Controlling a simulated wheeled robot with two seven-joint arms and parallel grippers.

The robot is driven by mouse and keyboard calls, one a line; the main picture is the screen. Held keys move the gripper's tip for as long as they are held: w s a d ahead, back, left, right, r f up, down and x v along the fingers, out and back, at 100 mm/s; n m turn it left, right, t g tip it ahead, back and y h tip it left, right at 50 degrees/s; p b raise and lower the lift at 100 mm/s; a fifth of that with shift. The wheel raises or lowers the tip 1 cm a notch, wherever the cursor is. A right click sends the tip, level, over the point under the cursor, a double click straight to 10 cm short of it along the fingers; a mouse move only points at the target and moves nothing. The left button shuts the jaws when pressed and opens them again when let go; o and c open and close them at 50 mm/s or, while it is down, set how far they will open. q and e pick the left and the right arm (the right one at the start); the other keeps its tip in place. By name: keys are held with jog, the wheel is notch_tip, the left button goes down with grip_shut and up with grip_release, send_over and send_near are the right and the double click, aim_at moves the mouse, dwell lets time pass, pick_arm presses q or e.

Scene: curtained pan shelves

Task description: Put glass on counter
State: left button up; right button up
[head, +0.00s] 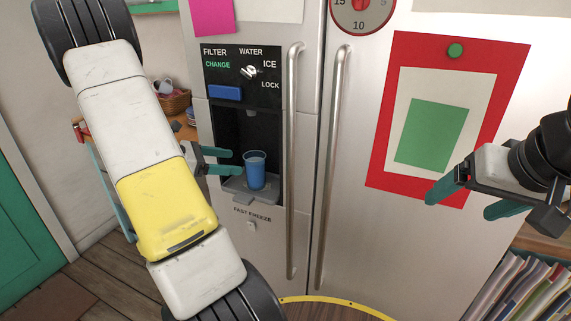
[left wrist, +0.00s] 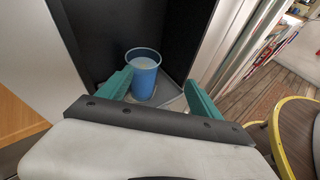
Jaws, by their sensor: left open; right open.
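A blue glass (head: 254,171) stands upright on the tray of the dispenser recess in the fridge door. It also shows in the left wrist view (left wrist: 144,76), with something pale inside near its top. My left gripper (head: 229,161) is open at the recess, to the left of the glass in the head view. In the left wrist view its teal fingers (left wrist: 158,88) lie on either side of the near part of the glass, with gaps visible. My right gripper (head: 462,203) is open and empty in front of the fridge's right door. No counter is clearly visible.
The dispenser tray (head: 238,190) and dark recess walls enclose the glass. Two long vertical handles (head: 292,160) stand out just right of the recess. A wooden table with a basket (head: 172,101) is behind my left arm. Books (head: 520,285) stand at the lower right.

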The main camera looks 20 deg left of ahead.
aim_at(263, 153)
pick_arm(q)
jog(key=w+d+f, duration=0.1)
jog(key=w, duration=0.2)
jog(key=w+d+f+n+t, duration=0.1)
jog(key=w+f, duration=0.1)
jog(key=w, duration=0.1)
jog(key=w+d+f+n, duration=0.1)
jog(key=w+d+f, duration=0.1)
jog(key=w, duration=0.1)
jog(key=shift+w+f+t, duration=0.1)
jog(key=shift+w+t, duration=0.15)
jog(key=shift+t, duration=0.05)
grip_shut()
dwell(0.3)
jog(key=shift+r, duration=0.7)
notch_tip(263, 153, up, 2)
jog(key=shift+r, duration=0.2)
jog(key=s+a, duration=0.2)
jog(key=s, duration=0.5)
jog(key=s+a+r, duration=0.1)
jog(key=s+a, duration=0.2)
jog(key=s, duration=0.5)
jog(key=shift+s+r, duration=0.15)
